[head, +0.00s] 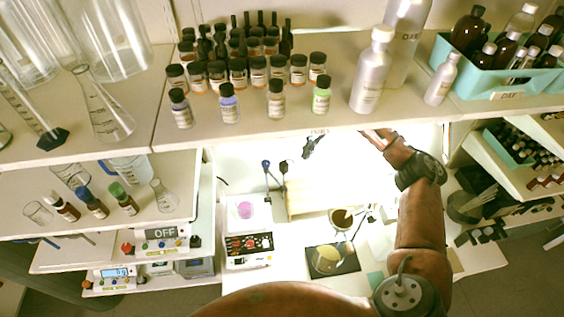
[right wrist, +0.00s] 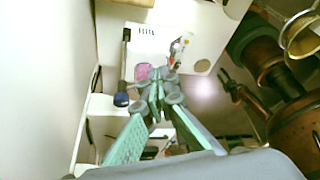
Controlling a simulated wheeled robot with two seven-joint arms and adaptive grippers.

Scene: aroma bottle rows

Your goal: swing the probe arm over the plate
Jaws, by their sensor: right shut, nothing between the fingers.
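The white hotplate (head: 248,245) stands on the lower bench with a pink round patch (head: 245,210) on its top; the patch also shows in the right wrist view (right wrist: 143,72). Behind it stand a blue-topped upright (head: 266,164) and a dark-topped upright (head: 284,168); I cannot tell which carries the probe arm. A blue knob (right wrist: 121,99) shows left of my fingers in the right wrist view. My right gripper (right wrist: 160,88) is shut and empty, its tips overlapping the plate area in that view; contact is unclear. My left gripper is out of view.
An upper shelf (head: 160,135) overhangs the bench, with several small bottles and a silver bottle (head: 371,72) near its front edge. A dark square pad (head: 332,262) lies right of the hotplate. A lower shelf with flasks (head: 163,195) is at left.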

